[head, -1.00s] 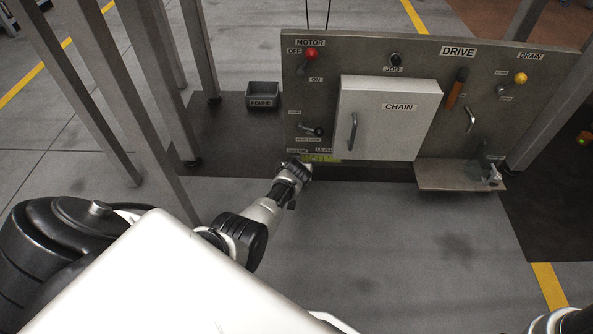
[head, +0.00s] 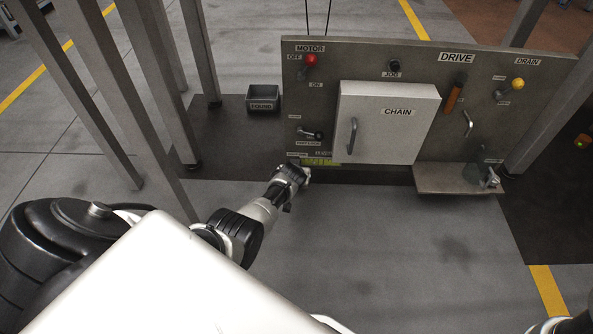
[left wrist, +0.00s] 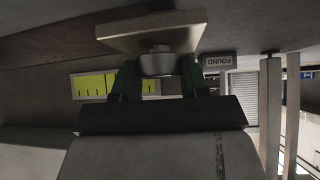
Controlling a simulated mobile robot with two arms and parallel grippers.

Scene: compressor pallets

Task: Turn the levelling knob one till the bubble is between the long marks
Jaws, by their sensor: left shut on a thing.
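The levelling knob (left wrist: 158,61) is a grey round knob under a pale block (left wrist: 152,32) in the left wrist view. My left gripper (left wrist: 157,72) has its dark green fingers on either side of the knob and is shut on it. The yellow-green level vial (left wrist: 92,85) with dark marks lies behind the fingers, partly hidden by them; I cannot make out the bubble. In the head view the vial (head: 322,162) is a small bright strip at the panel's lower left edge, and my left gripper (head: 302,170) is just below it.
The grey panel (head: 440,60) carries a white chain cover (head: 385,125), a red motor knob (head: 310,60), a yellow drain knob (head: 518,83) and several handles. A shelf (head: 450,180) juts out at lower right. A grey bin (head: 263,97) stands left. Metal posts rise at left.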

